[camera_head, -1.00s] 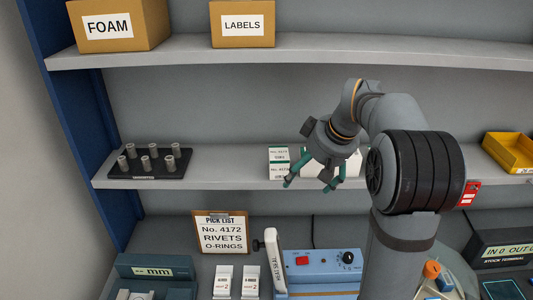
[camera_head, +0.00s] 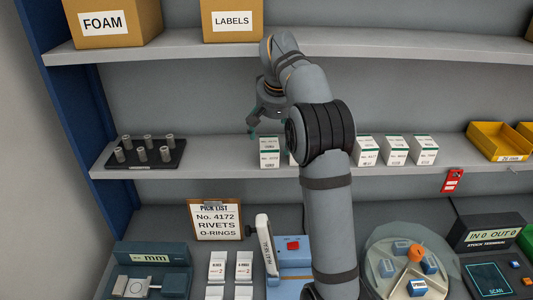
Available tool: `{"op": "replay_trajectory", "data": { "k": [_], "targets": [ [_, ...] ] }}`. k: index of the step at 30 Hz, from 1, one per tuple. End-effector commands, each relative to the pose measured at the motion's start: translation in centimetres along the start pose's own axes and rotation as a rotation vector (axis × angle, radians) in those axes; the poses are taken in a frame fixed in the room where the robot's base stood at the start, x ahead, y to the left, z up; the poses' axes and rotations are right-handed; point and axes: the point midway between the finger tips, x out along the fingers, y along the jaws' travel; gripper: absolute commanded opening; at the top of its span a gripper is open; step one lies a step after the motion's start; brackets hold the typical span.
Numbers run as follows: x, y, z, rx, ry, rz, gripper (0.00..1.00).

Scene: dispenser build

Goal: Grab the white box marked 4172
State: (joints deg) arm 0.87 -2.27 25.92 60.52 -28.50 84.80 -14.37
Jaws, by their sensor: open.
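Several white boxes with dark green bands and small printed labels stand on the middle shelf. The leftmost white box (camera_head: 270,153) stands near the shelf's front edge. Three more stand right of my arm: one white box (camera_head: 367,151), a middle one (camera_head: 396,151) and a right one (camera_head: 425,151). A sliver of another shows beside my arm. The label numbers are too small to read surely, so I cannot tell which is 4172. My gripper (camera_head: 266,129) is open, with teal fingertips, just above the leftmost box in the picture. My arm partly hides its right finger.
A black rack with metal posts (camera_head: 146,152) is at the shelf's left, yellow bins (camera_head: 497,142) at its right. A clipboard (camera_head: 215,219) reads No. 4172, rivets, O-rings. The upper shelf (camera_head: 180,43) is above my gripper. A round tray (camera_head: 377,246) stands below.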

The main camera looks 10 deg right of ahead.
Motion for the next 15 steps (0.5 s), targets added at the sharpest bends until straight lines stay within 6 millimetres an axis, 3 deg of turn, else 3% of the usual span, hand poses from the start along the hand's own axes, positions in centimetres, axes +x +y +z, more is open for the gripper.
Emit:
{"op": "replay_trajectory", "data": {
  "k": [15],
  "targets": [
    [5.7, 0.1, 0.7, -0.002, -0.002, -0.002, 0.84]
  ]
}}
